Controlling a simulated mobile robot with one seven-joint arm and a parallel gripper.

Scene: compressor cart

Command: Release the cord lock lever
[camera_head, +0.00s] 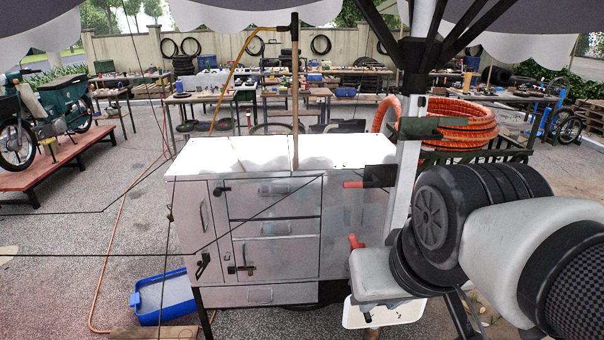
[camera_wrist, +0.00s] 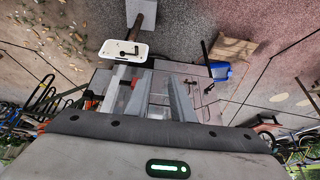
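The cart is a pale metal cabinet (camera_head: 275,230) with doors and drawers, under a canopy on a light post (camera_head: 402,190). A red-handled part (camera_head: 353,185) juts left from a dark bracket on the post, and a second red handle (camera_head: 356,242) shows lower, just above my arm. I cannot tell which of these, if either, is the cord lock lever. My gripper (camera_wrist: 160,76) is open in the wrist view, with nothing seen between its fingers. A red part (camera_wrist: 134,83) shows near its left finger.
A white tray (camera_wrist: 112,50) lies beyond the fingers. A blue tub (camera_head: 163,298) is on the ground left of the cart. Thin dark cords cross in front of the cabinet. An orange hose coil (camera_head: 460,120) is behind the post. Gravel at left is mostly open.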

